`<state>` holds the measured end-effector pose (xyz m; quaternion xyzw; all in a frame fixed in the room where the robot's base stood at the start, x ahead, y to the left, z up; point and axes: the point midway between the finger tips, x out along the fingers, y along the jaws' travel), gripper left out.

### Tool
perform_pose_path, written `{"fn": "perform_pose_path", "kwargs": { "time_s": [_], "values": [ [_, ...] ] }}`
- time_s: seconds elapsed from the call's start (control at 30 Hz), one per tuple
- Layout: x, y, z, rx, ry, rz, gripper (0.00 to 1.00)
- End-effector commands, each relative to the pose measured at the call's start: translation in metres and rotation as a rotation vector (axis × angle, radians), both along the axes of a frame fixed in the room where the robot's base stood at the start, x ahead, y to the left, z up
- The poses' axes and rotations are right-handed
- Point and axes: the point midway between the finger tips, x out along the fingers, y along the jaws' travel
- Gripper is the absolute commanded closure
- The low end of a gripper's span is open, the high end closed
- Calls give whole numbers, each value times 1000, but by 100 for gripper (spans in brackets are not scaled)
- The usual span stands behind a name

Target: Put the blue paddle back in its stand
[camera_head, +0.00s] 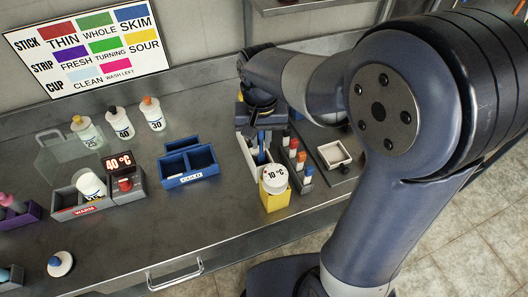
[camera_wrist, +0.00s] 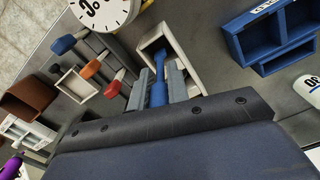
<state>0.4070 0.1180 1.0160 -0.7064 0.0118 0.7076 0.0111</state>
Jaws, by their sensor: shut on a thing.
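My gripper (camera_wrist: 159,90) is shut on the blue paddle (camera_wrist: 159,68), whose shaft shows between the two grey fingers in the wrist view. The paddle also shows as a narrow blue strip (camera_head: 261,146) below my gripper (camera_head: 258,128) in the head view. A white open-topped holder (camera_wrist: 179,45), likely the stand, lies around and below the paddle in the wrist view; its white wall (camera_head: 246,154) shows in the head view. The paddle's end overlaps the holder's opening. I cannot tell how deep it sits or whether it touches the bottom.
A rack with red, orange and blue caps (camera_head: 299,160) is close on the right, with a white tray (camera_head: 333,153) beyond. A blue two-part bin (camera_head: 189,165) stands left.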

Motion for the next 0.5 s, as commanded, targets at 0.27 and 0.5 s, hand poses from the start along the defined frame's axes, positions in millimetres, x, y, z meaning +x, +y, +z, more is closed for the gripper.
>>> {"fn": "perform_pose_path", "kwargs": {
  "time_s": [0.27,0.5],
  "values": [
    [0,0,-33,-1,3,-1,100],
    [0,0,-46,1,-2,-1,100]
  ]
}}
